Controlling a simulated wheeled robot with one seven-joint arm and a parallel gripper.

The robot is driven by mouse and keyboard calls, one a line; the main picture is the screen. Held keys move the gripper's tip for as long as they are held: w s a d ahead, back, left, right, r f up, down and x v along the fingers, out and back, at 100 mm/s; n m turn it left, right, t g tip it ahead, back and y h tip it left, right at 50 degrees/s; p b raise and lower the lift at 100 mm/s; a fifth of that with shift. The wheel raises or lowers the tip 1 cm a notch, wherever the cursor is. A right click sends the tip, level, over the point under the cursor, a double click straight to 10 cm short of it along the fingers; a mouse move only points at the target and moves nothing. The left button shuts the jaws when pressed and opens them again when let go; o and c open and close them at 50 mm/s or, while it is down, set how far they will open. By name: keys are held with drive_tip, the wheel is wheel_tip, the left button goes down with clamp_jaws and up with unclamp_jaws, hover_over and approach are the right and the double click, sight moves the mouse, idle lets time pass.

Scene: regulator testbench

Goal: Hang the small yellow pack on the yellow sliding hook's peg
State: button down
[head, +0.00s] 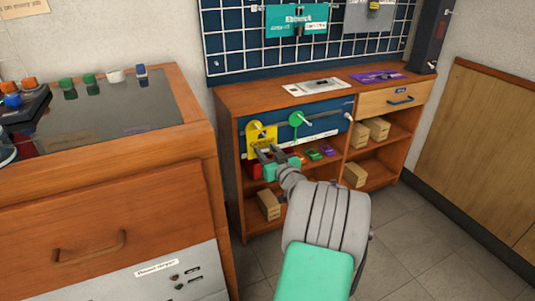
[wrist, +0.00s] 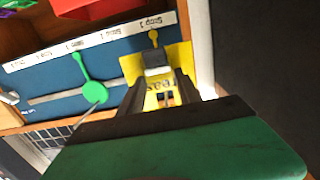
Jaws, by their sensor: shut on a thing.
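The small yellow pack (head: 262,146) is at the left end of the blue rail panel on the cabinet front. It also shows in the wrist view (wrist: 184,58), flat-faced with dark print partly covered by my fingers. My gripper (head: 265,157) is shut on the pack and holds it close in front of the panel; in the wrist view the fingertips (wrist: 156,62) lie over its middle. A round yellow part (head: 256,127), apparently the yellow sliding hook, shows at the pack's upper edge. Its peg is hidden, and I cannot tell whether the pack is around it.
A green sliding hook (head: 296,119) with a projecting peg sits to the right on the same panel (head: 325,123). Below are shelves with several wooden blocks (head: 379,127) and small coloured items. A wooden counter (head: 100,195) stands at left. Floor (head: 410,225) at right is clear.

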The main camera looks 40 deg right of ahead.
idle(0.4)
drive_tip(key=c, duration=0.7)
unclamp_jaws()
drive_tip(key=shift+c, duration=0.2)
